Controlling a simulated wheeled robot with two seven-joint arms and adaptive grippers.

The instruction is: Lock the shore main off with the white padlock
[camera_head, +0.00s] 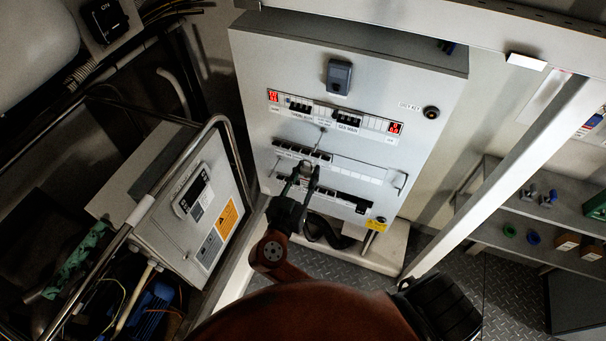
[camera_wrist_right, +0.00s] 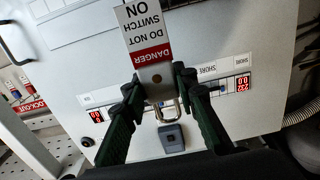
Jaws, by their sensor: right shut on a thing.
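My right gripper (camera_head: 305,168) is in front of the grey switch panel (camera_head: 430,85), below its upper breaker row. In the right wrist view, the gripper (camera_wrist_right: 160,84) is shut on the white padlock (camera_wrist_right: 157,75). The padlock's metal shackle (camera_wrist_right: 171,112) points toward the panel's small grey box. A white and red tag (camera_wrist_right: 143,28) reading "DANGER DO NOT SWITCH ON" shows by the padlock. Black breakers (camera_head: 348,119), likely the shore main, sit in the upper row at right of centre. The fingers and padlock partly hide that row in the wrist view. My left gripper is not in view.
The grey box (camera_head: 339,76) sticks out above the breaker row. A control cabinet (camera_head: 195,215) stands at left. A pale post (camera_head: 505,165) and shelves (camera_head: 520,245) are at right.

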